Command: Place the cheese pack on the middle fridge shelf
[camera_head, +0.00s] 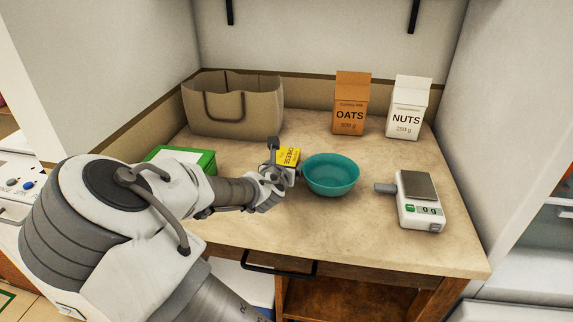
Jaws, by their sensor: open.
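The cheese pack (290,156) is a small yellow box with dark lettering. It stands on the counter, left of the teal bowl, and is partly hidden behind my gripper. My gripper (278,172) is open, with its fingers at the near side of the cheese pack. Whether the fingers lie around the pack or only in front of it, I cannot tell. The fridge shelf cannot be made out in this view.
A teal bowl (331,175) stands close right of my gripper. A green box (208,160) is partly behind my arm. A paper bag (262,115), oats box (350,118) and nuts box (408,120) stand at the back. A scale (428,217) is at right.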

